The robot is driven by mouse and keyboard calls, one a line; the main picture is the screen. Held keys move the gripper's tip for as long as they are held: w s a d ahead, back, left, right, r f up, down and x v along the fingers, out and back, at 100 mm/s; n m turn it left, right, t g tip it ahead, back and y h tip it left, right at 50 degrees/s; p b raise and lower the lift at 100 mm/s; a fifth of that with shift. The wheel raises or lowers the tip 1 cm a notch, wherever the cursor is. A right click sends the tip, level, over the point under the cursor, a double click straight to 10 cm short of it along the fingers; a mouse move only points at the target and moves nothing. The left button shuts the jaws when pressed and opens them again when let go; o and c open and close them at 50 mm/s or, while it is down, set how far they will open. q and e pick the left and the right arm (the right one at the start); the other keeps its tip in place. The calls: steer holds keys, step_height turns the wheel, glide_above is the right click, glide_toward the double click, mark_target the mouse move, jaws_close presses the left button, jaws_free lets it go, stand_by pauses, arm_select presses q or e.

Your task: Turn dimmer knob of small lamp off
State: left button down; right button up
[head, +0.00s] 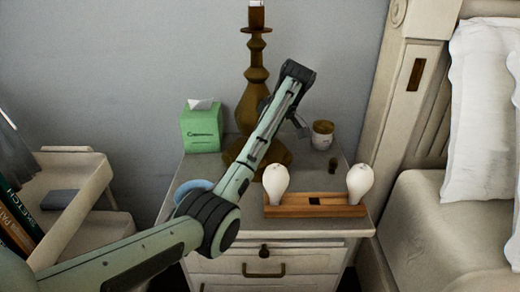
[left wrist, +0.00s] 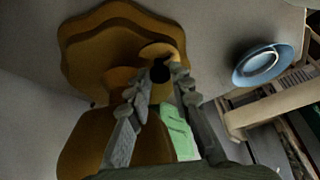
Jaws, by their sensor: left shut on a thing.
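The brown lamp (head: 257,72) stands upright on the nightstand (head: 212,166), partly behind my left arm. Its wide wavy-edged base (left wrist: 95,30) fills much of the left wrist view. A small dark dimmer knob (left wrist: 159,73) shows at the lamp's base there. My left gripper (left wrist: 160,88) has its two fingers on either side of that knob and is shut on it. In the head view my arm hides the knob and most of the gripper. My right gripper is not in view.
A green tissue box (head: 201,129) stands left of the lamp, a small jar (head: 322,136) right of it. A wooden holder (head: 314,211) with two white bulbs lies in front. A blue bowl (left wrist: 262,64) sits near my arm. The bed (head: 450,215) is at the right.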

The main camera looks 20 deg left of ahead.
arm_select(q)
steer(key=c, duration=1.3)
jaws_free()
steer(key=shift+c, duration=0.2)
steer(key=shift+w+d+r, duration=0.1)
steer(key=shift+d+r, duration=0.3)
steer(key=shift+r, duration=0.3)
steer(key=shift+v, duration=3)
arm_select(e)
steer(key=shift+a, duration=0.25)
arm_select(q)
steer(key=shift+a+f, duration=0.1)
steer(key=shift+a, duration=0.05)
